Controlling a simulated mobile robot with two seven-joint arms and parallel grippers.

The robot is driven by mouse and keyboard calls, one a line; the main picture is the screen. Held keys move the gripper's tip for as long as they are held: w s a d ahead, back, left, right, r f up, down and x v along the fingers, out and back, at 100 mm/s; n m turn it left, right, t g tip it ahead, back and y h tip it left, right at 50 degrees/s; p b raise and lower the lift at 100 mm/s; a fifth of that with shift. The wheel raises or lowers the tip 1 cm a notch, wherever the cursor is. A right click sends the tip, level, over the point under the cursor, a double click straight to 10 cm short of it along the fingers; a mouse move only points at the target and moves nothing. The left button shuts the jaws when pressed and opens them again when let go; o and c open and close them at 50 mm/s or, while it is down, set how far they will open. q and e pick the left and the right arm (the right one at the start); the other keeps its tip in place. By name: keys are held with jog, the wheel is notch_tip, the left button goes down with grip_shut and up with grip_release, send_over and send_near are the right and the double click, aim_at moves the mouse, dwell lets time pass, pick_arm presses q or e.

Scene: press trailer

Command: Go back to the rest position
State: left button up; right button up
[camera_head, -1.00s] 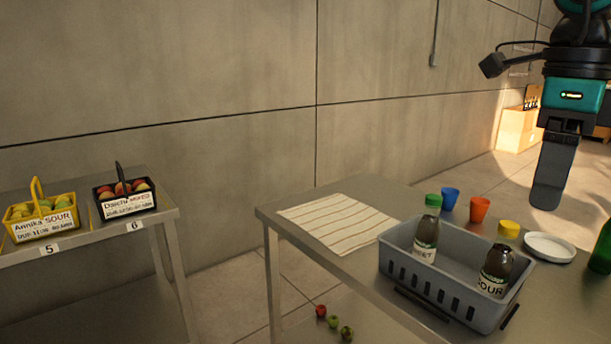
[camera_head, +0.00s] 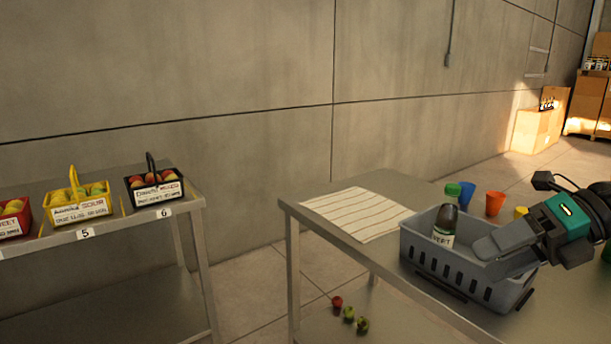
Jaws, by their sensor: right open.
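My right gripper (camera_head: 492,254) is at the lower right, over the right part of the grey crate (camera_head: 425,262) in the picture. It is open, and I see nothing held in it. The crate stands on the metal table at the right. My right gripper and arm hide the right side of the crate and what lies there. My left gripper is not in view.
A striped cloth (camera_head: 357,213) lies on the metal table (camera_head: 380,181). Blue (camera_head: 466,195), orange (camera_head: 494,203) and yellow things stand behind the crate. Small baskets (camera_head: 154,188) stand on the left shelf. Several fruits (camera_head: 349,314) lie below the table.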

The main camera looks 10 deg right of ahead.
notch_tip(320, 180, down, 23)
jog(key=a+m+t+h+b, duration=0.15)
jog(key=m+t+h, duration=0.25)
jog(key=m+t, duration=1.35)
pick_arm(q)
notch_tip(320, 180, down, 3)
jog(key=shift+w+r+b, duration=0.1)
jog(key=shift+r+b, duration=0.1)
jog(key=shift+b, duration=0.3)
pick_arm(e)
jog(key=s+a+f+m+g+h, duration=0.2)
jog(key=s+a+f+m+g, duration=0.3)
jog(key=f+m, duration=0.3)
jog(key=s+a+f+m+g+h, duration=0.2)
jog(key=s+a+f+m+g, duration=0.2)
jog(key=a+f+m, duration=0.4)
jog(key=shift+s+a+f+m+g, duration=0.15)
jog(key=shift+s+f+m+g, duration=0.15)
jog(key=shift+m+g, duration=0.4)
